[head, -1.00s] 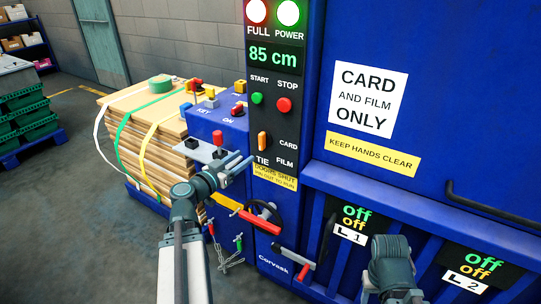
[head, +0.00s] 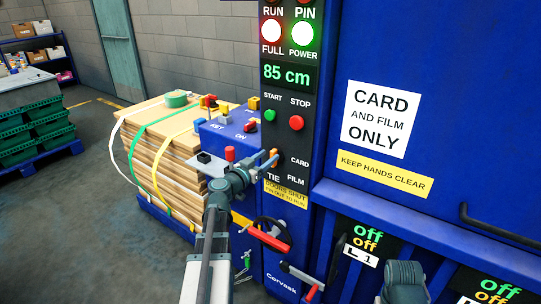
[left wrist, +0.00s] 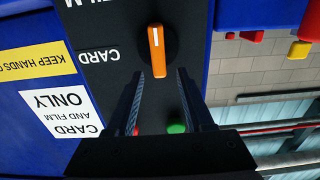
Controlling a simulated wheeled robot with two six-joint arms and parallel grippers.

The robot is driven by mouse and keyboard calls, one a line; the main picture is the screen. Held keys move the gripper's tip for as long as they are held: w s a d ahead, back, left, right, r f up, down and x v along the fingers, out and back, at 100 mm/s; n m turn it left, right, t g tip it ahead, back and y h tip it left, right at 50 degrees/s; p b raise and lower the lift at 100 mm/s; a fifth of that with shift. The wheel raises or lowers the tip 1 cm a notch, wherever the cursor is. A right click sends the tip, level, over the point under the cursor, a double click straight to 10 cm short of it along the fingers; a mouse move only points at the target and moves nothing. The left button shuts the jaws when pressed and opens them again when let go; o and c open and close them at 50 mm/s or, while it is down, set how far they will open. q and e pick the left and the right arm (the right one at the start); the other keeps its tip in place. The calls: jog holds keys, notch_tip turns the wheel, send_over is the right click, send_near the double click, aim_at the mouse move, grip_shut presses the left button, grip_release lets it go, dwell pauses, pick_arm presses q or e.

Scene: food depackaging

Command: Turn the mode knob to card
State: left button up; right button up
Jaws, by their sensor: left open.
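The mode knob (head: 274,154) is an orange bar on the black control panel, partly hidden by my gripper in the head view. In the left wrist view, which is upside down, the knob (left wrist: 156,50) stands upright on a dark round base, a white line towards its upper end. The CARD label (left wrist: 98,55) is to its left there; in the head view the CARD label (head: 299,162) is to its right. My left gripper (head: 267,161) is open and empty; its fingertips (left wrist: 160,74) are just short of the knob, one either side of its line.
START (head: 270,115) and STOP (head: 296,123) buttons sit above the knob. A red-handled lever (head: 268,238) is below. A blue side box (head: 225,140) with switches stands left of the panel, beside strapped cardboard (head: 165,160). The blue door (head: 460,110) is at right.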

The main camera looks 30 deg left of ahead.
pick_arm(q)
jog(key=shift+w+d, duration=0.1)
jog(key=shift+w, duration=1.1)
grip_shut()
